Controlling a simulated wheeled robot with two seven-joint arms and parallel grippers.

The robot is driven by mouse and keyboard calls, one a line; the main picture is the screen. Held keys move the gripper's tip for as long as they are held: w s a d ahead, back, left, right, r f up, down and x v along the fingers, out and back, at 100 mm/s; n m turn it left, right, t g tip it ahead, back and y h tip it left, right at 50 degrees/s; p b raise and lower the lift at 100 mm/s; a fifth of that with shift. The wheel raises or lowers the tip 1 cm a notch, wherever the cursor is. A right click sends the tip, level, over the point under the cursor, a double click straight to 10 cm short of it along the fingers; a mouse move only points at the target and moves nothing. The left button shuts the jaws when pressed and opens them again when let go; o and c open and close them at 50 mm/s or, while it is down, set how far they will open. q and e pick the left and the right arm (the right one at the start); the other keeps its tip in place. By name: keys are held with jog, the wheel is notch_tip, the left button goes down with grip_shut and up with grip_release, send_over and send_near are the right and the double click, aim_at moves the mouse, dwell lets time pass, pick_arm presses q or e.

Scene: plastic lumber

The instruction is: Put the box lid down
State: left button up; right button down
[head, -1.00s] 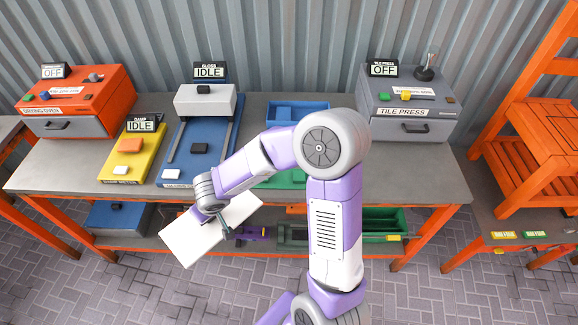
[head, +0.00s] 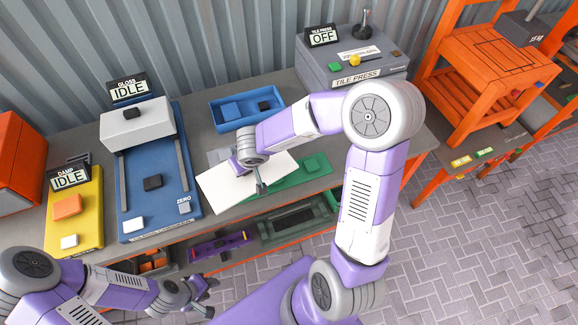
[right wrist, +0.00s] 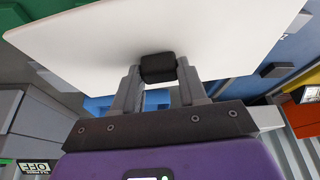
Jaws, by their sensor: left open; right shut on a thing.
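The box lid is a flat white panel (head: 222,187) with a black knob (right wrist: 158,68) that shows in the right wrist view. My right gripper (head: 260,184) is shut on the lid's knob, and both fingers show against it in the right wrist view (right wrist: 160,80). In the head view the lid is over the front middle of the grey table, overlapping part of a green board (head: 312,166). I cannot tell the gap below it. My left gripper (head: 203,296) is open and empty at the lower left, in front of the table.
A blue tray (head: 226,112) sits behind the lid. The blue gloss machine (head: 150,205) and yellow damp station (head: 85,225) stand left. The grey tile press (head: 345,74) is at the back right. A green bin (head: 325,207) and purple item (head: 220,245) lie on the lower shelf.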

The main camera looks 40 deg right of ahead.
notch_tip(320, 180, up, 4)
jog(key=m+h+p, duration=0.1)
jog(key=m+p, duration=0.1)
jog(key=p, duration=0.2)
send_over(276, 169)
jog(key=w, duration=0.1)
jog(key=shift+w+a, duration=0.15)
jog(key=shift+a, duration=0.2)
jog(key=shift+d+r+m, duration=0.1)
jog(key=shift+d+m, duration=0.2)
jog(key=shift+d, duration=0.05)
jog(key=shift+d+f, duration=0.15)
jog(key=shift+f, duration=0.15)
notch_tip(276, 169, down, 10)
jog(key=b, duration=0.9)
jog(key=shift+r, duration=0.2)
jog(key=c, duration=0.6)
grip_release()
